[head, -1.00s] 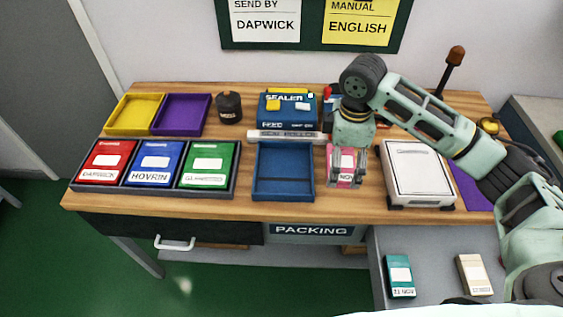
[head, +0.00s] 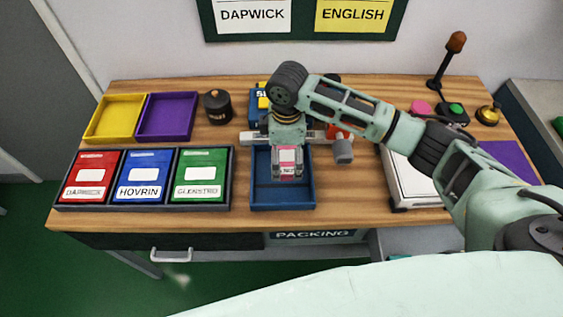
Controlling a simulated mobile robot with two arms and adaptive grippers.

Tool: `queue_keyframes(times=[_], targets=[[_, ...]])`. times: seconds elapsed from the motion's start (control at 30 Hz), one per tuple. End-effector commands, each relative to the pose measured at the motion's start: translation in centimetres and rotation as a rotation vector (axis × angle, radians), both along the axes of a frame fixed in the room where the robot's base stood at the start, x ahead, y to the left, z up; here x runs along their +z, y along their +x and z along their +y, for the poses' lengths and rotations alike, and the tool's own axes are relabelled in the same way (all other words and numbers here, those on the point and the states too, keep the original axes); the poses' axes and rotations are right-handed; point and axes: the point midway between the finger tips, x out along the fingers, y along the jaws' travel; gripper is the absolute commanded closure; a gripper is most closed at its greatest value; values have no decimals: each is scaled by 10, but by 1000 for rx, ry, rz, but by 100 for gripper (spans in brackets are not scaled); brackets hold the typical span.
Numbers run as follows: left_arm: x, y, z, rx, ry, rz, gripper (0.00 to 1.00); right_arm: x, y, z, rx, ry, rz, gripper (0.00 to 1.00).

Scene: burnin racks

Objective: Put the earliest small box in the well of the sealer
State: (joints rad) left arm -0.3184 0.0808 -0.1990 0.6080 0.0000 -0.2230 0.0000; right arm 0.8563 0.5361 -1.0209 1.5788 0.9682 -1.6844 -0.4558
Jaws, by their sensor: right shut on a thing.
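The small pink box (head: 287,157) with a white label is held in my right gripper (head: 287,174). The gripper is shut on it, pointing down over the blue well (head: 262,204) of the sealer. The box lies within the well's outline in the head view; I cannot tell whether it touches the well floor. The sealer body (head: 257,108) stands behind the well, mostly hidden by my right arm. My left gripper is not in view.
Red, blue and green boxes sit in a dark tray (head: 232,180) at the left. Yellow (head: 115,118) and purple (head: 166,117) trays and a dark round pot (head: 217,106) stand behind. A white scale (head: 403,174) is right of the well, partly under my arm.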

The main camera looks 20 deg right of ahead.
Motion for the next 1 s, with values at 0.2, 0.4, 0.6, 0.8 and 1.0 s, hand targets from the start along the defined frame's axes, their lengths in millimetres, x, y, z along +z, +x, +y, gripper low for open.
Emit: queue_keyframes(times=[0.2,0.4,0.6,0.8,1.0], targets=[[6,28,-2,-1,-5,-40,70,-13,1,11,-2,-2,2,35],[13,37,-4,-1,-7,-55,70,-41,1,11,-1,-2,3,35],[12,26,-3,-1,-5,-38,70,-48,1,11,0,-1,-1,35],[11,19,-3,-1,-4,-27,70,-50,1,11,0,-2,1,35],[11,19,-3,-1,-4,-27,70,-50,1,11,0,-2,1,0]])
